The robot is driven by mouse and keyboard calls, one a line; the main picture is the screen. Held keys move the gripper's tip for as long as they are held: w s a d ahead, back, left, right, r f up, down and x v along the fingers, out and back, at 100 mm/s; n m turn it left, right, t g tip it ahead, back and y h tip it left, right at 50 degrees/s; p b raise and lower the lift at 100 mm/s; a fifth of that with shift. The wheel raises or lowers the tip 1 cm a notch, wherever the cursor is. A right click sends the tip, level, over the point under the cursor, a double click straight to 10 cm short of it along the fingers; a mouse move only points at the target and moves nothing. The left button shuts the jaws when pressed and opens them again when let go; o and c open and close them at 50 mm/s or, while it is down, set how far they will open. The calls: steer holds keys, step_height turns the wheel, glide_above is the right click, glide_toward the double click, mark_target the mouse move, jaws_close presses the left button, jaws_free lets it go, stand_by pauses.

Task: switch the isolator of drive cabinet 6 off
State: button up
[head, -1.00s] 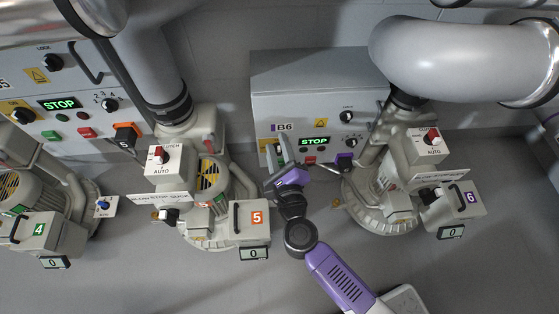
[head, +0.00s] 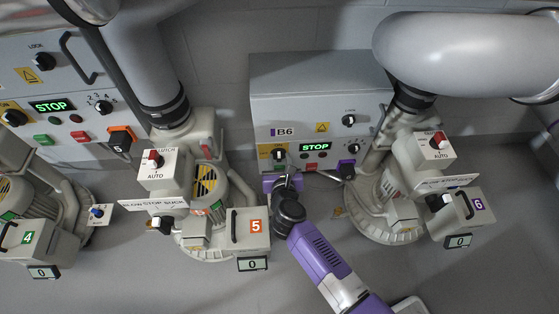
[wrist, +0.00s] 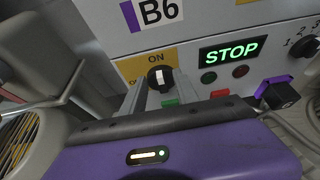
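Drive cabinet 6 is the grey box marked B6 (head: 320,85); its front also fills the top of the wrist view (wrist: 205,25). Its isolator is a black rotary knob (wrist: 160,78) with a white mark on a yellow plate, and it shows in the head view too (head: 279,154). The white mark stands about upright, toward the word ON above; the lettering at the left is partly cut off. My gripper (wrist: 160,88) is open, with its two grey fingers on either side of the knob, low in front of it. I cannot tell whether they touch it.
The cabinet's display (wrist: 230,52) reads STOP in green. A purple-and-black padlock-like part (wrist: 278,94) juts out farther right. Blower 5 (head: 250,228) and blower 6 (head: 465,207) flank my arm.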

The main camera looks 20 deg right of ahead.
steer(key=shift+w+d+f, duration=0.1)
steer(key=shift+w+f, duration=0.05)
steer(key=shift+w, duration=0.25)
steer(key=shift+c, duration=0.5)
jaws_close()
